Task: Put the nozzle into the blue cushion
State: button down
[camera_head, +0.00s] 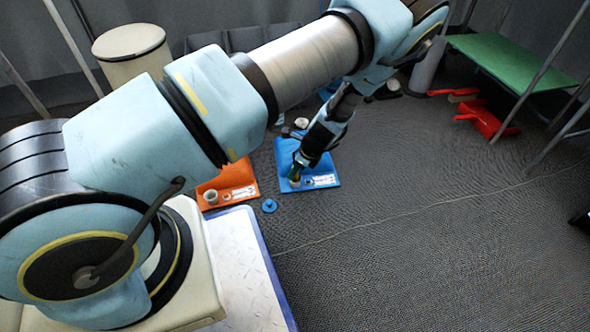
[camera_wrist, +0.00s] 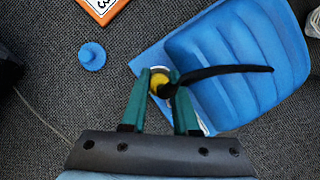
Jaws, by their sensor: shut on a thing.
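The nozzle (camera_wrist: 160,80) has a yellow part and a long, thin black curved part reaching right in the wrist view. My gripper (camera_wrist: 162,90) has its green fingers shut on it. The blue cushion (camera_wrist: 235,50) lies on the floor, and its padded body fills the upper right of the wrist view. It also shows in the head view (camera_head: 322,160) with a white label at its near edge. The yellow part lines up with a pale round cup at the cushion's corner. I cannot tell whether the nozzle is inside it or just above. In the head view my gripper (camera_head: 296,172) points down at that corner.
An orange cushion (camera_head: 236,176) with a pale cup lies to the left. A small blue round piece (camera_head: 269,206) lies on the carpet in front. Red items (camera_head: 488,120) and a green table (camera_head: 510,62) are at the right. The carpet at front right is clear.

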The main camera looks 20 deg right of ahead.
jog(key=shift+c, duration=0.6)
grip_release()
jog(key=shift+r, duration=0.15)
jog(key=shift+r+p, duration=3.7)
jog(key=shift+r, duration=0.2)
